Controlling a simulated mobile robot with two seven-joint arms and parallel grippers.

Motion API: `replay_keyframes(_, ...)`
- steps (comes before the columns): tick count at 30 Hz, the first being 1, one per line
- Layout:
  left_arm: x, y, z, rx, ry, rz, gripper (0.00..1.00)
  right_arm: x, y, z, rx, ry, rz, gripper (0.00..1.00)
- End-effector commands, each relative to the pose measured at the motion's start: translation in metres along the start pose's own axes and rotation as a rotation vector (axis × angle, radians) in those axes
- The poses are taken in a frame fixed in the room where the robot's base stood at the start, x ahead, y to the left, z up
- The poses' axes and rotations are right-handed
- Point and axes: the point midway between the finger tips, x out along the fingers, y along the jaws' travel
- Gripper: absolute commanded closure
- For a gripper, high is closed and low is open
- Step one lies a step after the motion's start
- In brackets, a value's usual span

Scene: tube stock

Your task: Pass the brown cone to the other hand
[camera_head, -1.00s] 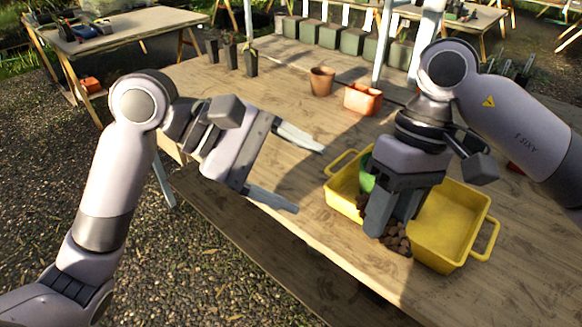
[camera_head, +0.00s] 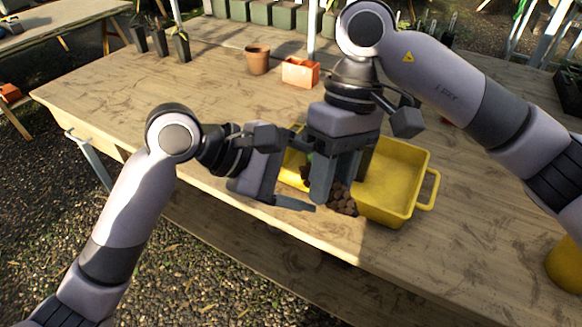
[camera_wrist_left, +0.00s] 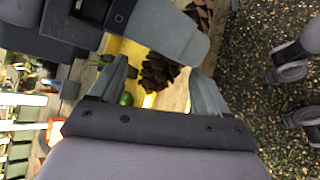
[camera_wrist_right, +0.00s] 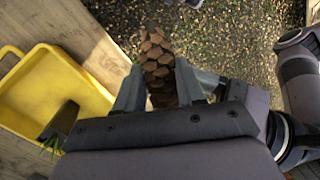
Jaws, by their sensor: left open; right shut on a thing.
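The brown cone (camera_head: 343,201) is scaly and sits in my right gripper (camera_head: 333,188), in front of the yellow tub's near side. The right wrist view shows the cone (camera_wrist_right: 157,55) clamped between both fingers, with its far end sticking out past them. My left gripper (camera_head: 306,172) is open and has come in from the left. In the left wrist view, part of the cone (camera_wrist_left: 160,73) shows between the open left fingertips. A right finger crosses in front of the cone there and hides its middle. I cannot tell whether the left fingers touch it.
The yellow tub (camera_head: 428,172) stands just behind and beside the grippers, with a green thing (camera_wrist_left: 125,99) by it. A terracotta pot (camera_head: 257,60) and an orange planter (camera_head: 300,72) stand farther back.

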Motion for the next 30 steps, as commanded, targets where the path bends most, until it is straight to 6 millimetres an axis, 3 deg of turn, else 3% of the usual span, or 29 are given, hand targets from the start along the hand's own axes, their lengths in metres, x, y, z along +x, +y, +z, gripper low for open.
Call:
replay_keyframes(7, 0.0007, 0.0000, 0.0001, 0.000, 0.000, 0.000, 0.23, -0.0001, -0.0001, 0.0000, 0.000, 0.000, 0.000, 0.91)
replay_keyframes(12, 0.0005, 0.0001, 0.0001, 0.000, 0.000, 0.000, 0.79, -0.0001, -0.0001, 0.0000, 0.000, 0.000, 0.000, 0.91)
replay_keyframes(16, 0.0003, 0.0001, 0.0000, 0.000, 0.000, 0.001, 0.81, -0.0002, -0.0001, -0.0001, 0.000, 0.001, 0.000, 0.91)
replay_keyframes(17, 0.0002, 0.0002, 0.0001, 0.000, 0.000, 0.001, 0.81, -0.0002, -0.0001, -0.0001, 0.000, 0.001, 0.000, 0.52)
replay_keyframes(18, 0.0002, 0.0003, 0.0001, 0.000, 0.000, 0.001, 0.91, -0.0002, -0.0001, -0.0001, 0.000, 0.001, 0.000, 0.39)
replay_keyframes(19, 0.0002, 0.0003, 0.0001, 0.000, 0.000, 0.001, 0.91, -0.0002, -0.0001, -0.0001, 0.000, 0.001, 0.000, 0.32)
replay_keyframes(30, 0.0002, 0.0004, 0.0003, 0.000, -0.001, 0.001, 0.91, -0.0050, 0.0000, -0.0003, 0.000, 0.001, 0.001, 0.32)
